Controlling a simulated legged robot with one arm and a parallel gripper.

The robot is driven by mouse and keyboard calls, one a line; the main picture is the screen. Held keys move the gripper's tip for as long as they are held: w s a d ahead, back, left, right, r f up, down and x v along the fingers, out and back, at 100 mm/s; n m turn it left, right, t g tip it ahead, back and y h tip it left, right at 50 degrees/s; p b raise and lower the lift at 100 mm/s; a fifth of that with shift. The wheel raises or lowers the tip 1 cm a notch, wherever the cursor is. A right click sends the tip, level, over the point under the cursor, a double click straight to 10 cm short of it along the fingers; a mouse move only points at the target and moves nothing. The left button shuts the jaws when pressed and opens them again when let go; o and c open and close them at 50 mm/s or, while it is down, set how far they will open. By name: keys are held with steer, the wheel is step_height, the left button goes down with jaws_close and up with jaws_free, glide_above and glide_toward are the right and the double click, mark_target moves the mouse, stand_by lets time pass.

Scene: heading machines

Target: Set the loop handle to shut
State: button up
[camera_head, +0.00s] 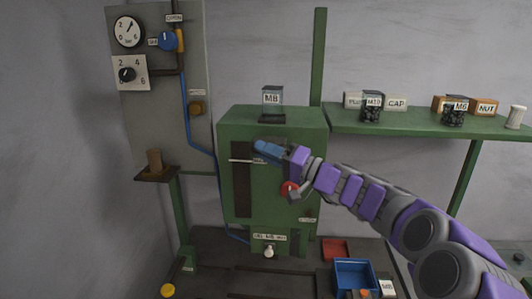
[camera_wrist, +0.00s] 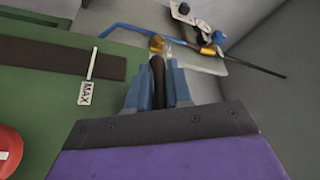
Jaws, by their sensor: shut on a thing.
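My gripper (camera_head: 256,147) reaches from the right to the front of the green machine (camera_head: 272,222), near the top of its dark upright slot. In the wrist view, the blue fingers (camera_wrist: 157,92) are closed around a dark brown bar-like handle (camera_wrist: 157,72). This looks like the loop handle, but its loop shape and its mounting are hidden by the fingers. The dark slot (camera_head: 242,195) has a thin white pointer (camera_head: 240,161) across it, left of my fingertips. A MAX label (camera_wrist: 85,93) sits beside the pointer in the wrist view.
A red knob (camera_head: 288,189) is on the machine front, just under my wrist. A clear box marked M8 (camera_head: 272,97) stands on top. A gauge panel (camera_head: 150,90) with a blue pipe is at left. A green shelf (camera_head: 420,122) is at right. Trays (camera_head: 354,276) lie below.

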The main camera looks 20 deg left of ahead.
mark_target(270, 141)
steer(key=shift+f, duration=0.1)
jaws_close()
steer(key=shift+w+a+f, duration=0.1)
steer(key=shift+w+a, duration=0.1)
steer(key=shift+w, duration=0.8)
steer(key=shift+w+a, duration=0.25)
steer(key=shift+w, duration=0.7)
steer(key=shift+w+a+f, duration=0.1)
steer(key=shift+w+a, duration=0.1)
steer(key=shift+w, duration=0.8)
steer(key=shift+d+r+p, duration=0.15)
steer(key=shift+r+p, duration=0.15)
steer(key=shift+r, duration=0.05)
